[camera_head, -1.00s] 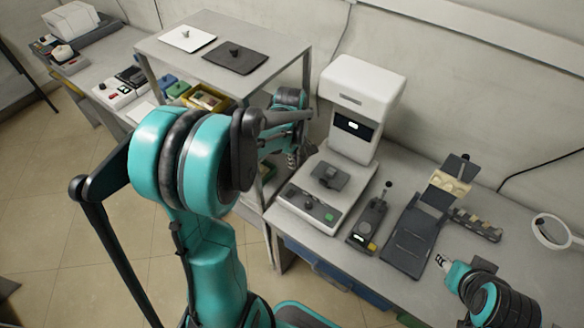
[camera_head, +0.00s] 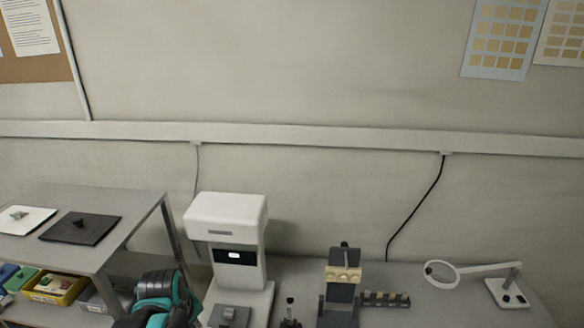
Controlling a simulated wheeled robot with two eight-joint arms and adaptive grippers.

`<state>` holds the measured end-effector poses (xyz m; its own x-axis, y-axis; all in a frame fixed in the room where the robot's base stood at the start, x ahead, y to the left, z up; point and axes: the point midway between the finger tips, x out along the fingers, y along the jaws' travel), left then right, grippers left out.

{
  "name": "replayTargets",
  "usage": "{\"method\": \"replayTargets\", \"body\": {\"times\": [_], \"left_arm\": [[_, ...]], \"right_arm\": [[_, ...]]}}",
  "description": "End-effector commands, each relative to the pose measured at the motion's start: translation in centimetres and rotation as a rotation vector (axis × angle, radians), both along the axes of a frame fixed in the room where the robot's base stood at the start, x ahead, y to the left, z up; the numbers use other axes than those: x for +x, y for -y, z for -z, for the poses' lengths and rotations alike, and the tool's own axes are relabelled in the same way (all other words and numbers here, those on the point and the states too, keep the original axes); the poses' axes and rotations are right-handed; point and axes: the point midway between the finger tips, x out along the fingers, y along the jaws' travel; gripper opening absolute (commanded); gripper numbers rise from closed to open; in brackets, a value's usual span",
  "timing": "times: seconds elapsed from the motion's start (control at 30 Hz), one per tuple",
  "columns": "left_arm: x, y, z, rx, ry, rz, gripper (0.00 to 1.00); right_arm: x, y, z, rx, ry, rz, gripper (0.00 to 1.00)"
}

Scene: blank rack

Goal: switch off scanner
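A white upright machine (camera_head: 226,212), which looks like the scanner, stands on the bench left of centre. Its dark front window (camera_head: 234,256) shows a bright white patch. A grey block (camera_head: 229,316) sits on its base at the bottom edge. The front of the base, where a control panel would be, is cut off by the picture edge. A teal and black part of my arm shows at the bottom, left of the machine. Neither gripper's fingers can be seen.
A grey shelf (camera_head: 130,205) at the left holds a white plate and a black plate (camera_head: 80,228), with a yellow bin (camera_head: 58,288) below. Right of the machine stand a grey holder with a beige part (camera_head: 343,274), a slotted strip (camera_head: 386,300) and a white ring magnifier (camera_head: 441,274).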

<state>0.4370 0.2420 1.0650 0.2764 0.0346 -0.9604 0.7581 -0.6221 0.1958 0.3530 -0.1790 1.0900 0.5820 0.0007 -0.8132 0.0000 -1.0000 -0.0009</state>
Motion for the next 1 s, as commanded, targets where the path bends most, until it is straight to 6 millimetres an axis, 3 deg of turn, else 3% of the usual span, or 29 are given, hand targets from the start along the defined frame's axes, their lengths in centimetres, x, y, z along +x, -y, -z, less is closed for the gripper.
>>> {"method": "replayTargets", "body": {"times": [0.03, 0.2, 0.43, 0.5, 0.63, 0.87, 1.0], "left_arm": [[-1.4, 1.1, 0.4, 0.033, 0.036, 0.102, 0.00], [-4.8, 3.9, 0.7, 0.165, 0.161, 0.442, 0.00], [-7.8, 6.0, 1.9, 0.320, 0.274, 0.752, 0.00], [-8.2, 6.3, 2.1, 0.346, 0.291, 0.795, 0.05], [-8.4, 6.5, 2.2, 0.366, 0.303, 0.829, 0.40], [-8.0, 6.2, 2.0, 0.365, 0.285, 0.831, 0.40], [-6.4, 4.9, 1.7, 0.351, 0.205, 0.847, 0.40]], "right_arm": [[0.0, 0.0, 1.2, 0.000, 0.000, 0.000, 0.40], [0.0, 0.0, 3.0, 0.000, 0.000, 0.000, 0.40], [0.0, 0.0, 4.5, 0.000, 0.000, 0.000, 0.40], [0.0, 0.0, 4.7, 0.000, 0.000, 0.000, 0.40], [0.0, 0.0, 4.7, 0.000, 0.000, 0.000, 0.40], [0.0, 0.0, 4.6, 0.000, 0.000, 0.000, 0.40], [0.0, 0.0, 4.5, 0.000, 0.000, 0.000, 0.40]]}}
